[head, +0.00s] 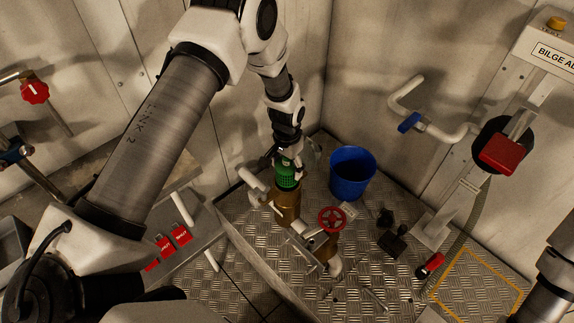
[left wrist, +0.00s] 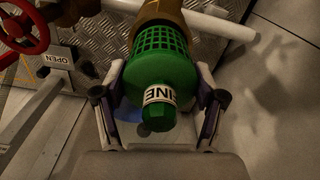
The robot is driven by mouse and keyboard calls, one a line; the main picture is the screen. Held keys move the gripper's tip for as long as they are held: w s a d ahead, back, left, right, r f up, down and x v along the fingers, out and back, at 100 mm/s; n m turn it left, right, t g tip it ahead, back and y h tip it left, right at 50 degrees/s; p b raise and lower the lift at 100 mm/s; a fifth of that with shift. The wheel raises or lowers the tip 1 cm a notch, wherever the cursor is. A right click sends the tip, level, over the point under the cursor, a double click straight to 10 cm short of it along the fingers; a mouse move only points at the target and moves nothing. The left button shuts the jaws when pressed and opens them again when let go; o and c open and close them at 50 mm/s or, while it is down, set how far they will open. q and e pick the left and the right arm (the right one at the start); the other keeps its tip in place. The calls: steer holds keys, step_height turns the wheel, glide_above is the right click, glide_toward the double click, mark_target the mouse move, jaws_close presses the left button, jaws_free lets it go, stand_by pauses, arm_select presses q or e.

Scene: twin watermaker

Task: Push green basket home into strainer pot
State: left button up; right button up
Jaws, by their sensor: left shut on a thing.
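The green basket (head: 287,175) is in my left gripper (head: 290,155), over the brass strainer pot (head: 287,205) in the head view. In the left wrist view, the basket (left wrist: 160,50) shows its mesh side, a solid green top and a white label ending in "INE". The fingers of my left gripper (left wrist: 160,100) are shut on its top, one on each side. The basket's lower end meets the mouth of the pot (left wrist: 160,14); most of the mesh stands out of it. How deep it sits inside is hidden. My right gripper is not in view.
A red valve wheel (head: 332,219) stands right of the pot, beside a pale pipe. A blue bucket (head: 352,174) stands behind on the tread-plate floor. Small dark parts (head: 391,238) and a red-ended item (head: 430,265) lie to the right. Walls close the back corner.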

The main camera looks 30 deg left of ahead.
mark_target(287, 177)
arm_select(q)
steer(key=shift+p, duration=0.3)
stand_by(0.5)
steer(key=shift+f+b, duration=1.65)
steer(key=shift+f, duration=1.05)
steer(key=o, duration=1)
steer(key=shift+o, duration=0.2)
steer(key=shift+r, duration=0.1)
step_height(287, 177, up, 12)
steer(key=shift+f, duration=0.1)
steer(key=shift+s, duration=0.1)
